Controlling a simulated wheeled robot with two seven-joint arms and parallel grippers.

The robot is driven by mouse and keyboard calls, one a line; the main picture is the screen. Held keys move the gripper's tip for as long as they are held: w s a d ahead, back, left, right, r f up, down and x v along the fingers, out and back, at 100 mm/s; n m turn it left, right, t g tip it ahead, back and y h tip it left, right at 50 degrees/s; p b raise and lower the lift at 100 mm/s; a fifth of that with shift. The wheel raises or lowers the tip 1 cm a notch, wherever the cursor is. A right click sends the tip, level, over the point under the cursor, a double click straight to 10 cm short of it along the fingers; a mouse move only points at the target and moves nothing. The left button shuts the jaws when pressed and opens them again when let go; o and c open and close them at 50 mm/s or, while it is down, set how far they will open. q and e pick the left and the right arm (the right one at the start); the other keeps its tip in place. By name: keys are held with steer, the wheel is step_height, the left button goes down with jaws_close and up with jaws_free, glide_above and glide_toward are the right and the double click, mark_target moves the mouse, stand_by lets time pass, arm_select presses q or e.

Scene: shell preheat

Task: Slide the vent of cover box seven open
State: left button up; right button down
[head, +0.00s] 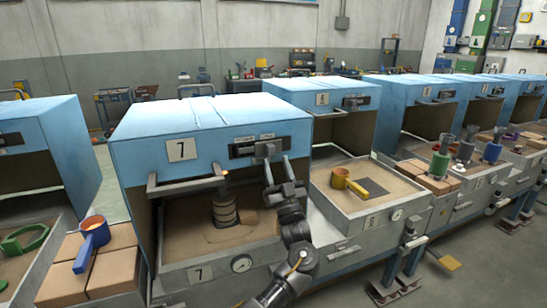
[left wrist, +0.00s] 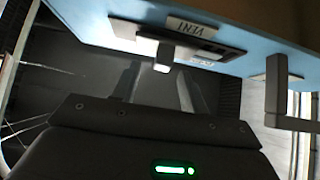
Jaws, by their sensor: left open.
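My right gripper is in neither view.
A grey handle bar (head: 187,184) projects from box seven's front, left of my gripper. Below, a banded stack (head: 224,210) stands on the sand. An orange-filled blue ladle (head: 91,238) sits on bricks left.

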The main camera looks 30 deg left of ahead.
arm_select(q)
steer(key=v, duration=0.5)
steer(key=shift+d+b, duration=0.1)
steer(key=shift+b, duration=0.3)
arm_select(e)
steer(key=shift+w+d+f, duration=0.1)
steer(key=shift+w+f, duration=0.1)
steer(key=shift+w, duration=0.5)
arm_select(q)
steer(key=shift+f, duration=0.1)
